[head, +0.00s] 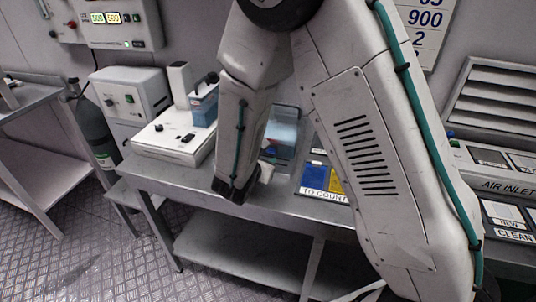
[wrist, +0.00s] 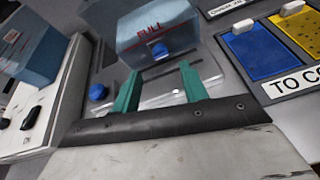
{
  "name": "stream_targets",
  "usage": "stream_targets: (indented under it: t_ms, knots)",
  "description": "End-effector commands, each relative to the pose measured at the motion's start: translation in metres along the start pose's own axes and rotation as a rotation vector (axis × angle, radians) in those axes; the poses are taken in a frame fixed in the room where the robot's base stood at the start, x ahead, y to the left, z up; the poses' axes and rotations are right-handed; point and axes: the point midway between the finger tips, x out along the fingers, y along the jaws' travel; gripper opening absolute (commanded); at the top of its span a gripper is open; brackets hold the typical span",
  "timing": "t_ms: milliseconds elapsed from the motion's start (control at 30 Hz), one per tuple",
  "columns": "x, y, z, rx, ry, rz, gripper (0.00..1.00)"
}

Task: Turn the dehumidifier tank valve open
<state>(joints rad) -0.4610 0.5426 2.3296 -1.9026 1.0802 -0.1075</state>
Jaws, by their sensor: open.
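A clear tank with blue contents (wrist: 150,28) marked FULL stands just beyond my gripper in the wrist view. It also shows partly behind my arm in the head view (head: 284,128). A blue knob (wrist: 160,50) is on its front, below the word FULL. A second blue knob (wrist: 97,92) sits lower left. I cannot tell for certain which knob is the valve. My gripper (wrist: 158,80) is open and empty, its two teal fingers pointing toward the tank's front. In the head view my gripper (head: 236,190) hangs over the table's front edge.
A white machine (head: 171,143) with a blue container (head: 204,104) stands left on the metal table (head: 170,178). Right of the tank lies a board with blue and yellow panels (wrist: 252,50). A gas cylinder (head: 92,125) stands left of the table.

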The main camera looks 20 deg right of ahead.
Motion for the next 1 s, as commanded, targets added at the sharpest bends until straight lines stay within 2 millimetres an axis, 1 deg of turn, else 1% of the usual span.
stream_targets:
  t_ms: [33,100,300,433,667,700,767,800,833,867,933,1000]
  knots:
    - [0.01,-0.001,0.0,0.001,0.0,-0.004,0.44]
    - [0.022,-0.002,0.0,0.001,0.0,-0.005,0.44]
    - [0.048,-0.002,0.001,0.003,0.0,-0.005,0.44]
    - [0.055,-0.001,0.001,0.003,0.0,-0.003,0.44]
    - [0.056,-0.001,0.001,0.003,0.0,-0.002,0.44]
    - [0.056,-0.001,0.001,0.003,0.0,-0.002,0.41]
    - [0.056,-0.001,0.001,0.003,0.0,-0.002,0.24]
    - [0.056,-0.001,0.001,0.003,0.0,-0.002,0.13]
    - [0.055,-0.001,0.001,0.003,0.0,-0.002,0.05]
    - [0.055,-0.001,0.001,0.003,0.0,-0.002,0.0]
    - [0.053,0.003,-0.001,0.003,0.0,0.0,0.0]
    - [0.054,0.001,0.0,0.004,0.0,-0.001,0.0]
